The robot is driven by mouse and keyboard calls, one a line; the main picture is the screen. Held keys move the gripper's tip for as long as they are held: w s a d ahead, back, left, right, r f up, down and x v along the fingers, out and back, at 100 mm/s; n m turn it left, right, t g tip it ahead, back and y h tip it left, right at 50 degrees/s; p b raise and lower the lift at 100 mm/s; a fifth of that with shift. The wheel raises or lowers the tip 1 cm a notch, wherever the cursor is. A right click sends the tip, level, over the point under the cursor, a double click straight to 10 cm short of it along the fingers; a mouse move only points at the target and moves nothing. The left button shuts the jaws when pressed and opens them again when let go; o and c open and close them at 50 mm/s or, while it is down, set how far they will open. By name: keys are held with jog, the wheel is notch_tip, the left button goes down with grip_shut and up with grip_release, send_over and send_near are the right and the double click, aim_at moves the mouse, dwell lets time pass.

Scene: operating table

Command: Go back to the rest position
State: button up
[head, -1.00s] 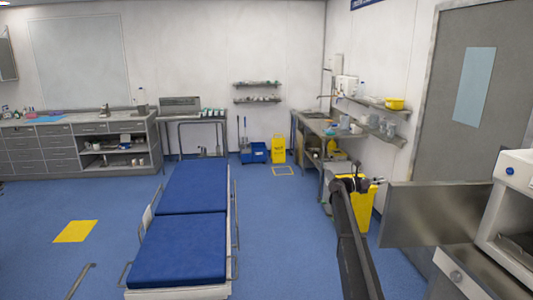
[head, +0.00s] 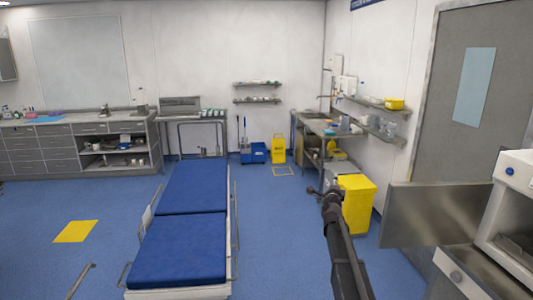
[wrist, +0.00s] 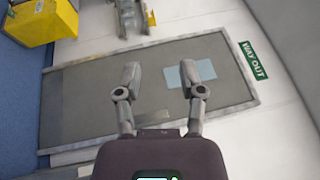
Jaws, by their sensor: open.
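My gripper (wrist: 160,82) is open and empty in the wrist view, its two fingers spread apart with nothing between them. Beyond the fingers are the grey door and its pale blue panel. In the head view my arm rises from the bottom, right of the blue operating table (head: 190,245), and its end (head: 327,194) is in front of the floor and close to the yellow bin in the picture. The finger opening is too small to make out there.
A yellow bin (head: 357,205) stands behind my arm. A metal panel (head: 430,213) and a white machine (head: 512,190) are at the right. The grey door (head: 475,90) is behind them. Blue floor is clear between the operating table and my arm.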

jog(key=s+a+f+n+g+y, duration=0.4)
jog(key=s+a+f+n+g, duration=0.15)
jog(key=s+f+n, duration=0.35)
jog(key=s+a+f+n+g+y, duration=0.45)
jog(key=s+a+n, duration=0.2)
jog(key=s, duration=0.35)
jog(key=s+f+n+g+h, duration=0.1)
jog(key=s+f+n+g, duration=0.2)
jog(key=s, duration=1)
jog(key=s+d+f+n+g+h, duration=0.1)
jog(key=s+f+g, duration=0.4)
jog(key=s, duration=0.9)
jog(key=n+g+h, duration=0.1)
jog(key=n, duration=0.1)
jog(key=shift+s+d+f+n, duration=0.15)
jog(key=shift+s+f+n, duration=0.05)
jog(key=shift+s+n, duration=0.15)
